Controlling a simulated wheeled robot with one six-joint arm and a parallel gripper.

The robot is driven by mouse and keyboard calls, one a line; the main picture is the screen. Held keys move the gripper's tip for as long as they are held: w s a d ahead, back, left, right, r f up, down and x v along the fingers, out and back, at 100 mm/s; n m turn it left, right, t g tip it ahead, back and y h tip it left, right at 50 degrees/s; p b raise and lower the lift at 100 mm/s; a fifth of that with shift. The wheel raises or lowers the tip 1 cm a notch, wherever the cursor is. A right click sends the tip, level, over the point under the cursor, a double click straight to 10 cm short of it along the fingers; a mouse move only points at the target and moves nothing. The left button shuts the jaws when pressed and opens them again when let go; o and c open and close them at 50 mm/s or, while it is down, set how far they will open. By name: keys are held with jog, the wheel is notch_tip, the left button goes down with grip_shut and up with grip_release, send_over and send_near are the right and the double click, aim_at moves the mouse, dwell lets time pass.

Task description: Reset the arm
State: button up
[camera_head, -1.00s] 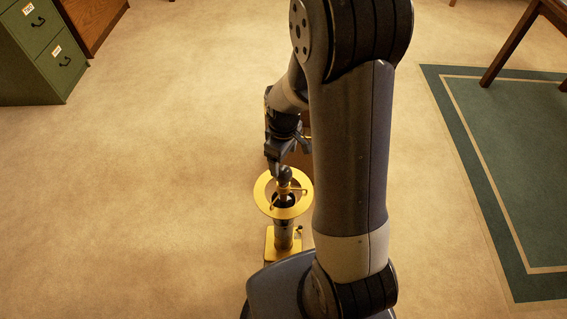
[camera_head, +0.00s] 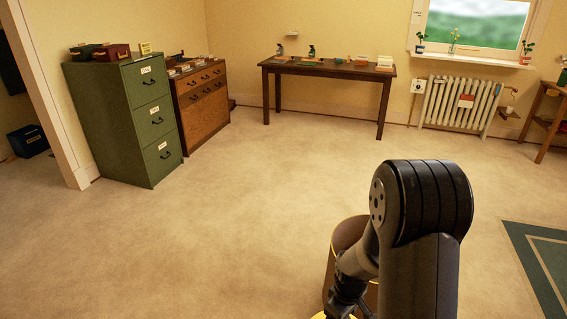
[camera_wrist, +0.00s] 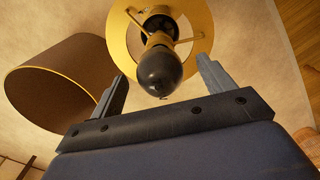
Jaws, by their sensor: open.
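My gripper (camera_wrist: 162,71) is open in the wrist view, its two grey fingers apart. A dark rounded bulb-like piece (camera_wrist: 160,72) shows between and beyond the fingers, on a yellow lamp fitting with a flat ring (camera_wrist: 197,25). I cannot tell whether the fingers touch it; nothing looks clamped. In the head view my arm fills the lower right, and its wrist end (camera_head: 346,292) runs off the bottom edge. The fingertips are not clear there. A sliver of yellow shows at that edge.
A brown drum lampshade (camera_wrist: 62,85) is left of the fingers in the wrist view; it stands behind my arm in the head view (camera_head: 343,245). A green filing cabinet (camera_head: 135,125), wooden drawers (camera_head: 203,105) and a long table (camera_head: 325,70) line the walls. Open carpet lies at left and centre.

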notch_tip(320, 180, down, 4)
jog(key=shift+r, duration=0.25)
jog(key=shift+m, duration=0.3)
